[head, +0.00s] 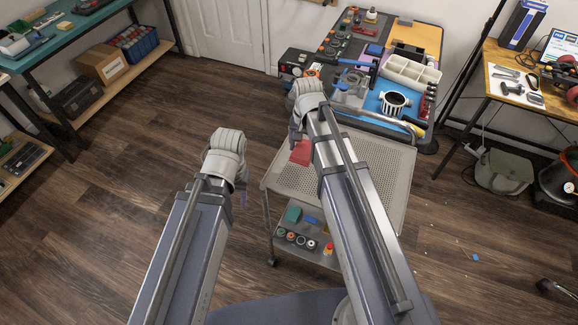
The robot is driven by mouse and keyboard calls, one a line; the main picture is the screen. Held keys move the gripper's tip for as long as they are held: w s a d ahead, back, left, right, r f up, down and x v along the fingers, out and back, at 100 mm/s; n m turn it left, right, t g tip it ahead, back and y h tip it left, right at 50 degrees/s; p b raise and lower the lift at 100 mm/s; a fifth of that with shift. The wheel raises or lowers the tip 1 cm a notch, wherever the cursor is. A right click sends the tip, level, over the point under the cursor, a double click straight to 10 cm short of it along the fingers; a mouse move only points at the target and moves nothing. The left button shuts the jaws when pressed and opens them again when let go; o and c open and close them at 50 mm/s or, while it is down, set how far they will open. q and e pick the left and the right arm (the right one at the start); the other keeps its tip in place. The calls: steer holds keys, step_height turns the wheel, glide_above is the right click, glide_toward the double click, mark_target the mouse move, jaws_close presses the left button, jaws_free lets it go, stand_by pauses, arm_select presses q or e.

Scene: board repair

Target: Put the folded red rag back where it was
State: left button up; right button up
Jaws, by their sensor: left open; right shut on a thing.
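The folded red rag (301,153) hangs below my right gripper (299,137), which is shut on it. It is over or near the left edge of the perforated top of the grey cart (385,178); I cannot tell whether it touches the cart. Part of the rag is hidden by my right arm. My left gripper (243,196) is open and empty, pointing down over the floor to the left of the cart. Its fingers are small and partly hidden by the wrist.
The cart's top looks bare where visible, and its lower shelf holds several small items. Behind the cart stands a crowded workbench with a blue mat (371,102), a white parts tray (407,73) and a striped cup (395,103). Wood floor (120,210) is clear at left.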

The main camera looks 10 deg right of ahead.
steer(key=b, duration=0.6)
glide_above(302, 173)
steer(key=shift+f, duration=3.15)
steer(key=shift+f+b, duration=0.1)
steer(key=shift+b, duration=0.2)
step_height(302, 173, down, 4)
steer(key=b, duration=0.3)
steer(key=shift+r, duration=0.25)
steer(key=shift+f+b, duration=0.15)
steer(key=shift+b, duration=0.25)
steer(key=o, duration=1)
steer(key=shift+o, duration=0.2)
